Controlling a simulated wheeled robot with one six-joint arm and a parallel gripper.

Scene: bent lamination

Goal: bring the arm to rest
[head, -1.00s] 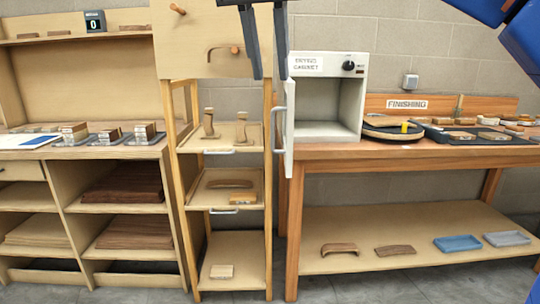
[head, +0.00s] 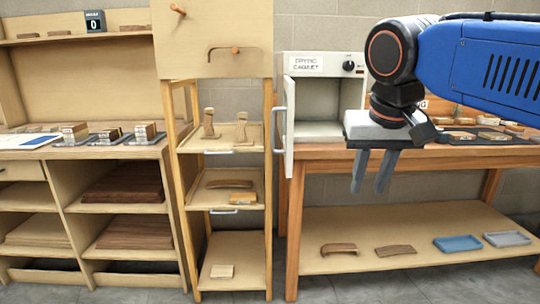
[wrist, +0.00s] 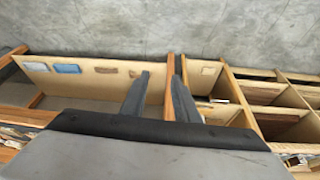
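My gripper (head: 372,188) hangs in front of the wooden bench at the right of the head view, fingers pointing down. Its two grey fingers stand apart with nothing seen between them, so it is open and empty. In the wrist view the fingers (wrist: 159,88) also stand apart, above the bench's lower shelf (wrist: 95,62) and a wooden post. My blue arm comes in from the upper right of the head view and hides part of the finishing area and the cabinet's right side.
The drying cabinet (head: 318,97) stands on the bench (head: 325,151) with its door open. Left of it is a wooden rack (head: 188,185) holding curved pieces. The grey floor in front is clear.

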